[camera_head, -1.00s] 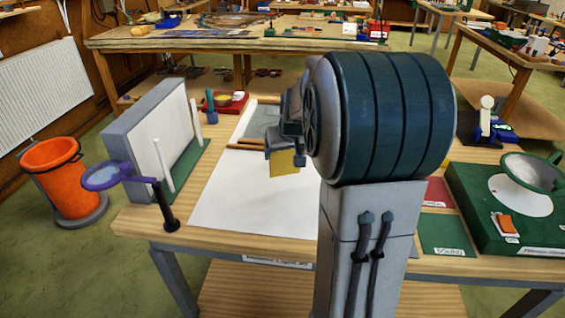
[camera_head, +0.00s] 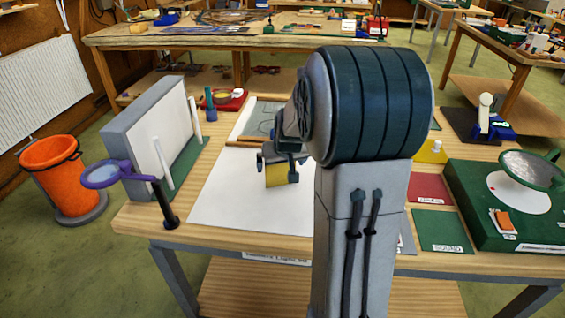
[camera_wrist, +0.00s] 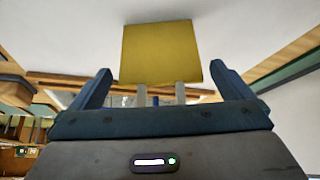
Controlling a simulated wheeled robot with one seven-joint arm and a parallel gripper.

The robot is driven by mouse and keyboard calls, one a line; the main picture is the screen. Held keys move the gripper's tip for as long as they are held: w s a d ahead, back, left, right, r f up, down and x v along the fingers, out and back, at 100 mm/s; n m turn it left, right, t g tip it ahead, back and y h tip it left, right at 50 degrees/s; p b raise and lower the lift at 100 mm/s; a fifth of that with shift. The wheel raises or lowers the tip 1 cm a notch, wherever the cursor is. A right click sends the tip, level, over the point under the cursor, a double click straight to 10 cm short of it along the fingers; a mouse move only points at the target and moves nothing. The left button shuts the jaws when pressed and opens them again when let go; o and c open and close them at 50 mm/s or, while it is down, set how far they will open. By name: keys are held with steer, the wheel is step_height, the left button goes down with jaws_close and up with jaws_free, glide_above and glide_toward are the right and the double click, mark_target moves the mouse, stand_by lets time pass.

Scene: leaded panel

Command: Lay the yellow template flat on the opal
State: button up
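The yellow template (camera_head: 275,177) is a small square plate hanging below my gripper (camera_head: 279,160), over a large white sheet (camera_head: 225,198) on the workbench. In the wrist view the template (camera_wrist: 160,50) stands out beyond my gripper (camera_wrist: 161,95), in line with two pale grey strips between the blue fingers. My gripper appears shut on its near edge. In the head view the template looks steeply tilted, not flat. I cannot tell whether its lower edge touches the sheet. The white sheet may be the opal. My arm hides the sheet's right part.
A rack with a white upright panel (camera_head: 158,140) and a magnifier (camera_head: 104,175) stand at the left. At the right are a red card (camera_head: 429,188), a green card (camera_head: 441,231) and a green box (camera_head: 530,215). Wooden strips (camera_head: 245,143) lie behind the template.

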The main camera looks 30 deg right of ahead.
steer(key=shift+r, duration=0.25)
steer(key=v, duration=1.1)
steer(key=s+a+f+n+g, duration=0.1)
steer(key=s+a+f, duration=0.1)
steer(key=s+a, duration=0.5)
steer(key=s+a+f+n+g+y, duration=0.1)
steer(key=s+a+f, duration=0.2)
steer(key=s+a, duration=0.4)
steer(key=s, duration=0.6)
steer(key=shift+f+g, duration=0.3)
steer(key=shift+g, duration=0.1)
